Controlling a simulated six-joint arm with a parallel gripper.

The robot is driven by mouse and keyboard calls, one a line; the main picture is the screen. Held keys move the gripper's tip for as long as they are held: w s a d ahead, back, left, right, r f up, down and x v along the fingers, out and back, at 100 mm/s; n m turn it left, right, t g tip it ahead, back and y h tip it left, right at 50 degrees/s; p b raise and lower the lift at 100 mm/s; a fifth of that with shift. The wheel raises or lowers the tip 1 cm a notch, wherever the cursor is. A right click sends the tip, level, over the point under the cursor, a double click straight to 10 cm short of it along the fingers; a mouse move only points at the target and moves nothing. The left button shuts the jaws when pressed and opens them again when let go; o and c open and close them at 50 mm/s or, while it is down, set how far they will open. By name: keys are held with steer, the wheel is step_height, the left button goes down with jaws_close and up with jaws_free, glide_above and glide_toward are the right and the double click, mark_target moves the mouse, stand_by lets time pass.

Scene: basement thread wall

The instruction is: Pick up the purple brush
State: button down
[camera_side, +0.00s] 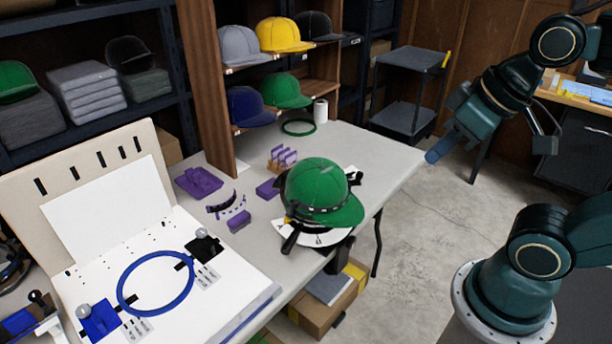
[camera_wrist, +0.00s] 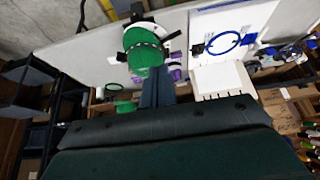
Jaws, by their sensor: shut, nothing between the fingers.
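Several purple things lie on the grey table, and I cannot tell for sure which is the brush. A small purple block (camera_side: 239,221) lies left of the green cap, below a curved purple-and-white strip (camera_side: 227,204). Another purple block (camera_side: 268,188) lies by the cap's left side. A flat purple piece (camera_side: 200,181) lies further back left. In the wrist view small purple shapes (camera_wrist: 176,74) show just right of the fingers. My gripper (camera_side: 434,157) is shut and empty, up in the air beyond the table's right edge; its blue fingers also show in the wrist view (camera_wrist: 157,84).
A green cap (camera_side: 325,191) sits on a holder at the table's front edge. A wooden stand with purple pieces (camera_side: 283,158) and a green ring (camera_side: 299,127) lie behind. A white board with a blue hoop (camera_side: 155,283) fills the left. Shelves with caps (camera_side: 285,35) rise at the back.

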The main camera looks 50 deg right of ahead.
steer(key=c, duration=2.2)
jaws_free()
steer(key=c, duration=0.9)
jaws_free()
